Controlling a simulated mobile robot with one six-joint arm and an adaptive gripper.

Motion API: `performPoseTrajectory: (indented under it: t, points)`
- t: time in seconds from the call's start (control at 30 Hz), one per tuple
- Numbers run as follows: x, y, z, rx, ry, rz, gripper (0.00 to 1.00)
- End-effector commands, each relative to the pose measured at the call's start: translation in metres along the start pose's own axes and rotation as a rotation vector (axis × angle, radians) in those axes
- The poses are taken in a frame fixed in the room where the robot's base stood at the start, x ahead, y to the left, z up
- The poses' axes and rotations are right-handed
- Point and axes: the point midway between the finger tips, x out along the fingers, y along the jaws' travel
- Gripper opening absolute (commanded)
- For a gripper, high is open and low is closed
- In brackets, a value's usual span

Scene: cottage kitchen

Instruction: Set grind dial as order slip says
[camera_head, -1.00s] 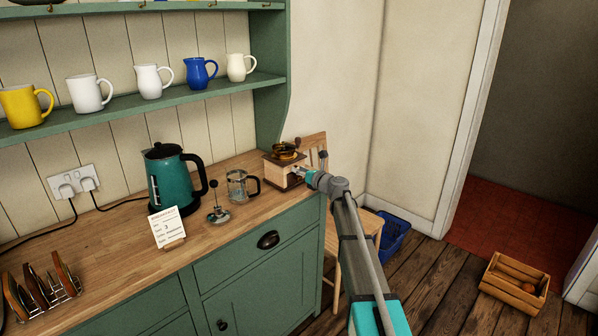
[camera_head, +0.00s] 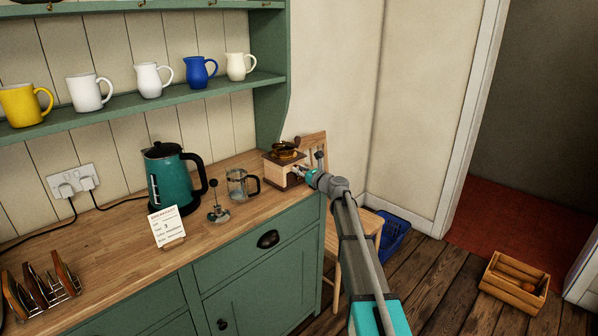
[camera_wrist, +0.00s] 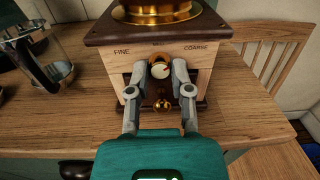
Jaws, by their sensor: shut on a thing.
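The coffee grinder (camera_head: 281,168) stands at the right end of the wooden worktop, a wooden box with a brass top. In the wrist view its front (camera_wrist: 200,68) reads FINE at left and COARSE at right. My gripper (camera_head: 303,172) is at that front; in the wrist view its fingers (camera_wrist: 160,76) are shut on the small round dial (camera_wrist: 160,70), one finger on each side. The dial's setting cannot be read. A small brass knob (camera_wrist: 162,105) sits below the dial. The order slip (camera_head: 166,226) stands on the worktop with a 3 on it; its smaller print is unreadable.
A teal kettle (camera_head: 172,180), a glass press jug (camera_head: 238,185) and its plunger (camera_head: 217,207) stand left of the grinder. A toast rack (camera_head: 41,283) is at the front left. A wooden chair (camera_head: 333,245) stands beyond the worktop's right end.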

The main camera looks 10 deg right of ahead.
Motion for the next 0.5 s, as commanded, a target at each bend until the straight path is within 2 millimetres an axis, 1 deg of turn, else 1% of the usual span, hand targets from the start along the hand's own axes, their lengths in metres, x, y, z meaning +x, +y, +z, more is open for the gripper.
performPoseTrajectory:
  t: [0.3,0.5]
  points:
    - [0.0012,-0.0009,0.0002,-0.204,-0.011,0.001,0.00]
    - [0.0012,-0.0009,0.0004,-0.272,-0.015,0.002,0.00]
